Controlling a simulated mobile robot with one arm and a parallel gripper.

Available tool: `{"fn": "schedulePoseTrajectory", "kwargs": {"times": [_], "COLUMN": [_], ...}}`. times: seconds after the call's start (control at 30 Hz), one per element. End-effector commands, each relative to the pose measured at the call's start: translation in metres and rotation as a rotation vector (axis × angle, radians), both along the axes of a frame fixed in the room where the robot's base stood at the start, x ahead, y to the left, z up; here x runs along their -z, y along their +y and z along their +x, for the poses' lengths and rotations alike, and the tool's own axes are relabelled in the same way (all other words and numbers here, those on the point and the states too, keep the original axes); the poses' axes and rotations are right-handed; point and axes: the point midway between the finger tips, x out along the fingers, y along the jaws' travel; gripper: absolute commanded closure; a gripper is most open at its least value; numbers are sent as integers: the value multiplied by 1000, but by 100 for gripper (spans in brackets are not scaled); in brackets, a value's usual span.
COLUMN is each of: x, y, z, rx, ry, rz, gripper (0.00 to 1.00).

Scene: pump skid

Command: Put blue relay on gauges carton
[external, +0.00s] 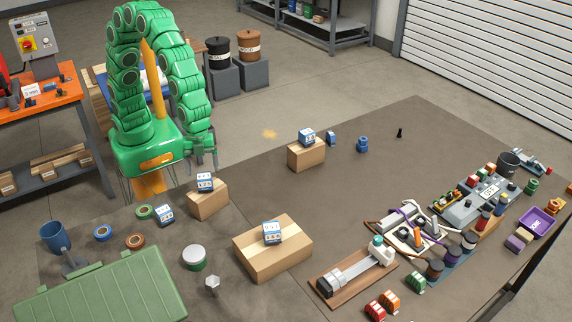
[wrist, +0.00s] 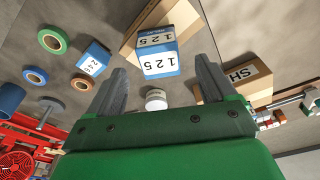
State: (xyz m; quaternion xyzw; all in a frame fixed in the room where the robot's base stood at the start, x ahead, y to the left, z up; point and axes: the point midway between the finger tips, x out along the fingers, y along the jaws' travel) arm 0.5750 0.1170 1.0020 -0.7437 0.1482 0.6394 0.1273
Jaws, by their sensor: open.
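Several blue relays with white numbered faces are in view. One blue relay (external: 205,180) sits on a small carton (external: 207,203) below my gripper (external: 201,157). In the wrist view this relay (wrist: 157,55), marked 125, lies between my open fingers (wrist: 163,75), with no clear grip on it. Other blue relays are on the table (external: 165,215), on the large carton (external: 272,232), on the back carton (external: 307,136) and beside that one (external: 331,139). A carton label in the wrist view (wrist: 243,75) starts with SH. I cannot read the word gauges on any carton.
Tape rolls (external: 135,241), a blue cup (external: 54,236) and a green case (external: 105,290) are at the left. A white-topped tin (external: 195,257) stands near the large carton. Electrical parts (external: 410,232) crowd the right. The table's back middle is mostly clear.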

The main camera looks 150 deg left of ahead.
Motion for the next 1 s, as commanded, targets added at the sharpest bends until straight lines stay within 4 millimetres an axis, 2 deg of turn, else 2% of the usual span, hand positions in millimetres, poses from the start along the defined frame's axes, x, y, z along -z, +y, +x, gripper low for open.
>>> {"fn": "schedulePoseTrajectory", "kwargs": {"times": [0.03, 0.2, 0.4, 1.0], "x": [-11, -38, -57, -61], "y": [1, 2, 3, 3], "z": [0, -5, -8, -9], "rx": [0, 0, 0, 0], "ry": [-6, -3, 0, 1], "rz": [1, 0, -1, -1], "gripper": [16, 16, 16, 16]}}
